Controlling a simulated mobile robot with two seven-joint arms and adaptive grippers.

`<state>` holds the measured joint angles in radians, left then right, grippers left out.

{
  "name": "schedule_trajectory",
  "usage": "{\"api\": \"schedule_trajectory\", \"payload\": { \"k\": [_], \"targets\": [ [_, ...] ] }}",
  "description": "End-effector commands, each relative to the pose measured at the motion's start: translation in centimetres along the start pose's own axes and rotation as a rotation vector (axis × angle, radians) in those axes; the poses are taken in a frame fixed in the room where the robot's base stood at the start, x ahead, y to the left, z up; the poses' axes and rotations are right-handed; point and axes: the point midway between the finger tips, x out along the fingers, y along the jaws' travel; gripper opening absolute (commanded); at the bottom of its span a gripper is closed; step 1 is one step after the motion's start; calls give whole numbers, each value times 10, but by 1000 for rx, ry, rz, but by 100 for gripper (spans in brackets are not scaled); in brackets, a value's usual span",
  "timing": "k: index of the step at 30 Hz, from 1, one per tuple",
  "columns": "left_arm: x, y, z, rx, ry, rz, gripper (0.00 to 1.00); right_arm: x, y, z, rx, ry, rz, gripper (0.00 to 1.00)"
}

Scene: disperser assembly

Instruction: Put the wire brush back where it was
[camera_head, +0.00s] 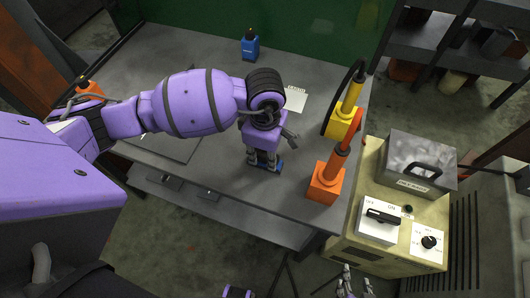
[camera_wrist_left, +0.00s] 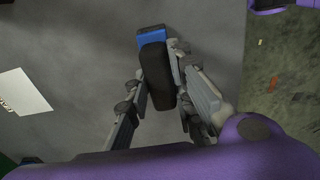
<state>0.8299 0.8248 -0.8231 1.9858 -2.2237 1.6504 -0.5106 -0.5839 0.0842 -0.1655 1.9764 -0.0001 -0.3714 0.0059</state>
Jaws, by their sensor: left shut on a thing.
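My left gripper (camera_head: 263,163) points down over the grey table, near its front edge. Its fingers are shut on a blue-and-black piece, which looks like the wire brush (camera_head: 271,168). In the left wrist view the wire brush (camera_wrist_left: 155,65) shows a dark body between the fingers and a blue end beyond them. It is low over the table or touching it; I cannot tell which. The fingers hide part of it. My right gripper (camera_head: 356,283) is at the bottom edge, its fingers apart and empty, away from the table.
A yellow tool (camera_head: 343,118) and an orange tool (camera_head: 327,181) stand at the table's right edge. A blue bottle (camera_head: 250,46) stands at the back. A white card (camera_head: 296,101) lies behind my left gripper. A beige control cabinet (camera_head: 345,235) stands right of the table.

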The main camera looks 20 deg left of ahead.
Motion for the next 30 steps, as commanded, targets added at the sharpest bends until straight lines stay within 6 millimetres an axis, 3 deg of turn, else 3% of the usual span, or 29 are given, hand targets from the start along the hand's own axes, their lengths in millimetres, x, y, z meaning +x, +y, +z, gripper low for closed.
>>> {"api": "schedule_trajectory", "payload": {
  "k": [2, 3, 7, 16, 20, 30],
  "targets": [
    [3, 0, 0, 0, 0, -1, 0, 1, -1, 2, 3, -3, 0, 40],
    [4, -1, 0, 0, 0, -2, 23, 1, -1, 2, 4, -2, 1, 40],
    [4, -1, 0, 0, 0, -2, 40, 1, -2, 1, 8, 0, 1, 40],
    [2, 0, 0, 0, 0, -1, 40, 1, -1, 0, 7, 2, 2, 40],
    [-7, 1, 0, 0, -1, 2, 40, 0, -1, -3, 6, 5, 1, 40],
    [-76, 1, 0, 1, 0, 5, 40, -1, 0, -3, -1, 3, 0, 40]
  ]
}}
